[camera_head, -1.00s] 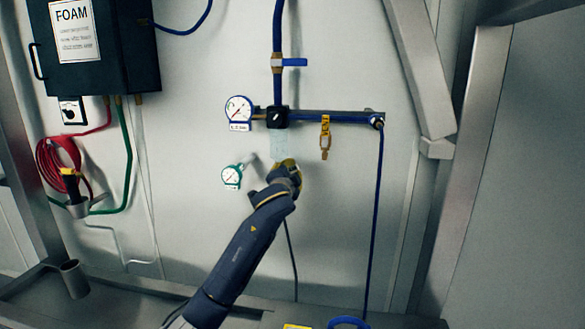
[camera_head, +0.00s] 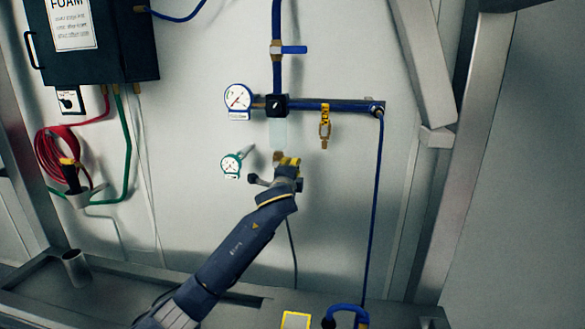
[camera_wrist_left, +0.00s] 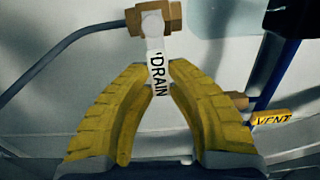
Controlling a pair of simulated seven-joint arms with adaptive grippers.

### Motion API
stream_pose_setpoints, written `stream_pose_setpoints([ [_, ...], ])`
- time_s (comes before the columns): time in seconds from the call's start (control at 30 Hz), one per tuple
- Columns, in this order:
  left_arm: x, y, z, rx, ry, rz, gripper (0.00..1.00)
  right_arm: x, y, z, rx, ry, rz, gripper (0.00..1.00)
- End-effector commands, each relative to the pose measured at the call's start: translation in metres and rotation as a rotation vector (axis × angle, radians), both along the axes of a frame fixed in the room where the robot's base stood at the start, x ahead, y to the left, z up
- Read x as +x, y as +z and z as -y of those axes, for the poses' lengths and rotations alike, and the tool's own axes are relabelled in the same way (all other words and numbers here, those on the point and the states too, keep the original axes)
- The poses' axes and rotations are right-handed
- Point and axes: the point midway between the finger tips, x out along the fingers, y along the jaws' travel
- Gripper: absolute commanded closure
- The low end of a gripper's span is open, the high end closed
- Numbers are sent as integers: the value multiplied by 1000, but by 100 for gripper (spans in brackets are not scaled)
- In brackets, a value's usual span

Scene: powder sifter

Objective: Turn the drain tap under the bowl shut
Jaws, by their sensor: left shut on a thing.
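The drain tap (camera_wrist_left: 172,18) is a brass body at the top of the left wrist view. Its white handle (camera_wrist_left: 158,75), lettered DRAIN, runs from it down between my fingertips. In the head view the brass tap (camera_head: 278,156) shows small under the pale translucent bowl (camera_head: 279,133). My left gripper (camera_head: 289,160) is just below and right of it there. In the wrist view my left gripper (camera_wrist_left: 157,68) has its yellow fingertips closed on the handle. My right gripper is in neither view.
A blue pipe (camera_head: 335,106) with a brass vent valve (camera_head: 324,130) crosses right of the bowl. A white gauge (camera_head: 238,99) and a green-rimmed gauge (camera_head: 231,165) are on the left. A thin hose (camera_head: 292,250) hangs below. The wall at right is clear.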

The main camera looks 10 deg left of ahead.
Motion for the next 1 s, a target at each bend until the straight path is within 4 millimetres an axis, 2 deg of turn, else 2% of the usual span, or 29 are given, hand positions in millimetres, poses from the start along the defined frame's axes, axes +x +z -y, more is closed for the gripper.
stream_pose_setpoints([
  [0.37,0,0,0,4,0,0,100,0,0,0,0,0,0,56],
  [0.4,0,0,0,4,0,0,79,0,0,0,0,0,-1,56],
  [0.6,0,0,0,3,0,0,58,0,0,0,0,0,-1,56],
  [0.87,-1,0,0,3,0,0,58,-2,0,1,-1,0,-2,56],
  [1.0,-9,-1,1,2,-1,0,58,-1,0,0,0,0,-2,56],
])
